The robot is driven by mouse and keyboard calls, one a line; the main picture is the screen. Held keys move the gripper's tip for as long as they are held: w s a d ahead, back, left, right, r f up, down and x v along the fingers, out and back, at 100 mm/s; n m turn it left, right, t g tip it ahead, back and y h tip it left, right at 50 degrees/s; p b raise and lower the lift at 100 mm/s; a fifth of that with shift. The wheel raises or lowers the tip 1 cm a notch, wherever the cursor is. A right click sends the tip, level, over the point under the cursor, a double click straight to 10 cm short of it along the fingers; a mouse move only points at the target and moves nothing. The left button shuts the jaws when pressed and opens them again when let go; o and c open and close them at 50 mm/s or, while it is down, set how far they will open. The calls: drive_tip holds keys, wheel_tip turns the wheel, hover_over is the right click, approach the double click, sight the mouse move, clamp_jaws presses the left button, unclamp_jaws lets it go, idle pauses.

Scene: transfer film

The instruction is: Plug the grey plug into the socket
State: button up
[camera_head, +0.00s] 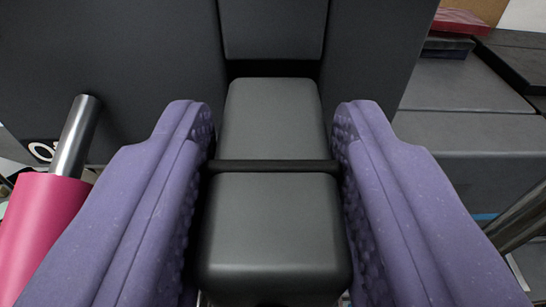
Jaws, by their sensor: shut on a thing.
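The grey plug (271,235) is a dark grey block with rounded edges and a thin dark band across it. It is in the middle of the head camera view, between the two purple fingers of my gripper (272,140), which are shut on its sides. The plug's far end reaches a dark recess in a large dark grey housing (150,60). A grey block (272,28) stands in the same gap just beyond. I cannot tell which part is the socket, or whether the plug's far end is inside it; any prongs are hidden.
A pink cylinder (40,235) with a metal rod (76,135) is at the left, close to the left finger. Grey boxes (460,130) stand at the right, with a red item (461,21) at the back. A metal bar (518,218) is at the right edge.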

drive_tip(key=shift+w, duration=0.25)
drive_tip(key=shift+w, duration=0.3)
drive_tip(key=shift+w, duration=0.75)
drive_tip(key=o, duration=1.2)
drive_tip(key=shift+c, duration=0.2)
drive_tip(key=s+r, duration=0.1)
drive_tip(key=s, duration=0.6)
drive_tip(key=shift+s+b, duration=0.3)
drive_tip(key=shift+b, duration=0.05)
drive_tip(key=shift+a+r, duration=0.1)
drive_tip(key=shift+c, duration=0.5)
